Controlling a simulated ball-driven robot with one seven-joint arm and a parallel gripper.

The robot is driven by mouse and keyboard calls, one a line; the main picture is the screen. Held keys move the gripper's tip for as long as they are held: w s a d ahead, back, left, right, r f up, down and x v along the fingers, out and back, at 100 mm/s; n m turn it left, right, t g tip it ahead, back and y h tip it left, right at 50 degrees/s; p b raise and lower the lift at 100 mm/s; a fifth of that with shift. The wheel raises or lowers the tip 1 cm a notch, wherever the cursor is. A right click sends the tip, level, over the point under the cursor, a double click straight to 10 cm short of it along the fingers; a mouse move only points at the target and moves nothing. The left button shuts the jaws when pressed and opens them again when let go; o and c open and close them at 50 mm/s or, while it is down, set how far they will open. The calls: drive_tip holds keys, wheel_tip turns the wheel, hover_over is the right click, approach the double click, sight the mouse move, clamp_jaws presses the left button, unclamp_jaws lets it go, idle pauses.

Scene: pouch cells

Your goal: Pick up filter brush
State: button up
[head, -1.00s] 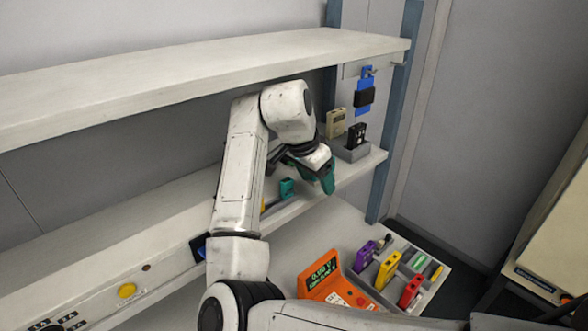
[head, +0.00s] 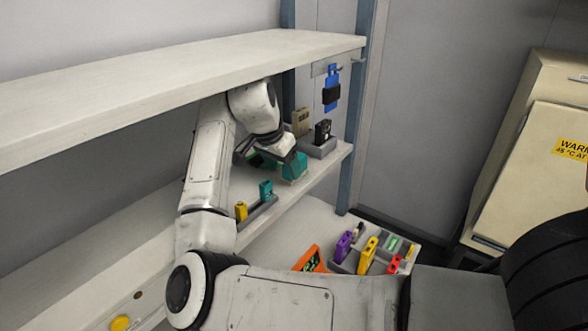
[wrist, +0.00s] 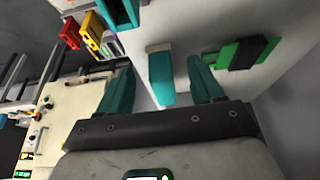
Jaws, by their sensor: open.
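A teal block with a pale grey end (wrist: 161,74), which may be the filter brush, lies between the spread fingers in the wrist view. A gap shows on both sides of it; I cannot tell its depth between them. My gripper (wrist: 159,62) is open, with teal fingers. In the head view my gripper (head: 290,167) is low over the lower shelf (head: 318,172), near its right end, and hides what is beneath. A green piece with a black band (wrist: 241,53) lies just right of the right finger in the wrist view.
A teal piece (head: 266,190) and a yellow piece (head: 241,211) stand in a dark holder left of my gripper. A grey holder (head: 318,149) with a black device is close behind. The upper shelf (head: 200,83) overhangs my arm. A blue piece (head: 331,85) hangs on the right.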

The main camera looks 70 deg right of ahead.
drive_tip(key=shift+s+d, duration=0.15)
drive_tip(key=shift+d, duration=0.4)
drive_tip(key=d, duration=0.1)
drive_tip(key=s+d, duration=0.1)
drive_tip(key=d, duration=0.1)
drive_tip(key=shift+d, duration=0.25)
drive_tip(key=shift+x, duration=1.1)
drive_tip(key=shift+d+f, duration=0.1)
drive_tip(key=shift+f, duration=0.3)
drive_tip(key=c, duration=1.1)
drive_tip(key=shift+c, duration=0.2)
drive_tip(key=shift+r, duration=0.85)
drive_tip(key=s+a, duration=0.4)
drive_tip(key=s, duration=1.3)
drive_tip(key=shift+s, duration=0.25)
